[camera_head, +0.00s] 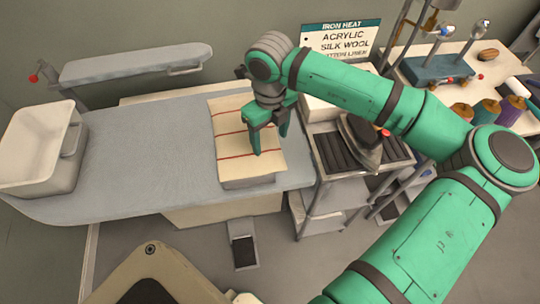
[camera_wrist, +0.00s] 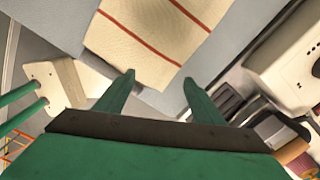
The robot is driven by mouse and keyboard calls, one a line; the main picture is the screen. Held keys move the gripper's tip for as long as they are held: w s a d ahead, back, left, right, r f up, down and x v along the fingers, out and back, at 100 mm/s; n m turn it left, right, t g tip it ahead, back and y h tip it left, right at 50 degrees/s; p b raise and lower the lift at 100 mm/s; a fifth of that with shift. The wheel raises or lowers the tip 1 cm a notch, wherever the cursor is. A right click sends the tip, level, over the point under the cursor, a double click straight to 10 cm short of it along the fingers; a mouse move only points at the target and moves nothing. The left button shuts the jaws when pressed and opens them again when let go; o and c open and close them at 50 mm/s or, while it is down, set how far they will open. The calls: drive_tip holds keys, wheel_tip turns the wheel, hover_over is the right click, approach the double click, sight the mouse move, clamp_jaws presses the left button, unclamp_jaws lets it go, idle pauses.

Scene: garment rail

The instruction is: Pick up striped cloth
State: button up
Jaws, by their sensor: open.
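The striped cloth (camera_head: 236,163) is cream with thin red stripes. It lies on a grey ironing board (camera_head: 140,150), toward the board's right end, and its near edge lies over a grey block-like edge. My gripper (camera_head: 270,150) is over the right part of the cloth, pointing down with its green fingers apart. In the wrist view, the open gripper (camera_wrist: 158,82) has nothing between its fingertips, and the cloth (camera_wrist: 155,35) shows beyond them. I cannot tell the exact height of the fingertips over the cloth.
A white bin (camera_head: 35,145) stands on the board's left end. An iron (camera_head: 358,140) sits on a dark rack just right of the board. A fabric-heat sign (camera_head: 340,38) stands behind. Thread spools (camera_head: 485,112) stand on the right table. The board's middle is clear.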

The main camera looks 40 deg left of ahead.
drive_tip(key=shift+f, duration=3.15)
drive_tip(key=shift+f, duration=0.1)
clamp_jaws()
wheel_tip(320, 180, up, 12)
wheel_tip(320, 180, up, 27)
hover_over(270, 157)
drive_tip(key=shift+a, duration=0.1)
